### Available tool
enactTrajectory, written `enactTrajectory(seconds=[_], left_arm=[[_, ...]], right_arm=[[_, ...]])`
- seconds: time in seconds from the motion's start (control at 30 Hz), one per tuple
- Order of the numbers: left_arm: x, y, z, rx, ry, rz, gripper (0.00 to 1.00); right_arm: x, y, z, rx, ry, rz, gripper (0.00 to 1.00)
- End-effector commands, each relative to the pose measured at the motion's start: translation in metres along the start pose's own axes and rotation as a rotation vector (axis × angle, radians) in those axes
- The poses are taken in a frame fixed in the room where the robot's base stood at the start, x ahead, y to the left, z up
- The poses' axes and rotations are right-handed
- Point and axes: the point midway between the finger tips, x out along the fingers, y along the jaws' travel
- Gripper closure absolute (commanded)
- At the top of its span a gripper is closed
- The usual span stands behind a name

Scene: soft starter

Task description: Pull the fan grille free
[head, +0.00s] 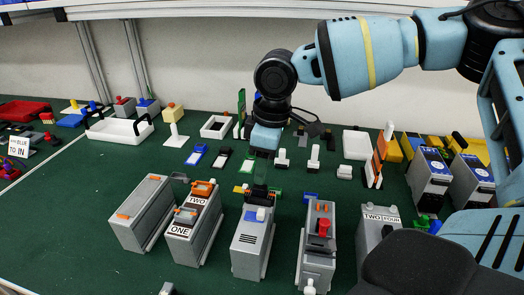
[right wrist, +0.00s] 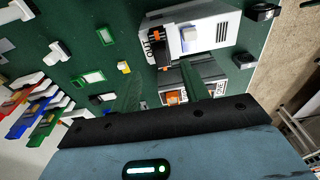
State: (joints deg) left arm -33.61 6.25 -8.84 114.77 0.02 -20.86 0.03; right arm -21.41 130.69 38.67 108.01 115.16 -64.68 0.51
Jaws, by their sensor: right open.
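My right gripper (head: 261,172) points down over the row of grey units, just above and behind the grey unit with side slots (head: 249,245). That unit has a white block and a blue part on top. In the right wrist view my two thin green fingers (right wrist: 160,72) stand apart and appear empty. A grey unit with a white knob (right wrist: 200,38) lies beyond them, with a second labelled unit (right wrist: 215,82) partly behind the right finger. I cannot tell which part is the fan grille. My left gripper is not in view.
Left of the slotted unit stand the ONE/TWO unit (head: 193,230) and a plain grey unit (head: 145,215). To its right is a unit with a red knob (head: 318,240). Small parts and a white tray (head: 120,129) lie behind. The green table is clear at front left.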

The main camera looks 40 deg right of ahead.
Motion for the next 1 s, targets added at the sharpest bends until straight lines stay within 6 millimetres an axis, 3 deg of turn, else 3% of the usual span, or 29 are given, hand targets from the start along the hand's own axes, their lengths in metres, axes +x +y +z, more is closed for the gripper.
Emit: enactTrajectory(seconds=[0.27,0.7,1.0], left_arm=[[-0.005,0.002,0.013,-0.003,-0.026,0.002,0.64],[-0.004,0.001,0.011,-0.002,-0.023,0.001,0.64],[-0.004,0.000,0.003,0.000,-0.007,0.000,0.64]], right_arm=[[0.003,0.000,0.000,-0.001,-0.001,0.000,0.55],[0.058,0.000,0.000,-0.001,-0.002,-0.001,0.55],[0.078,0.000,0.000,0.000,0.000,0.001,0.55]])
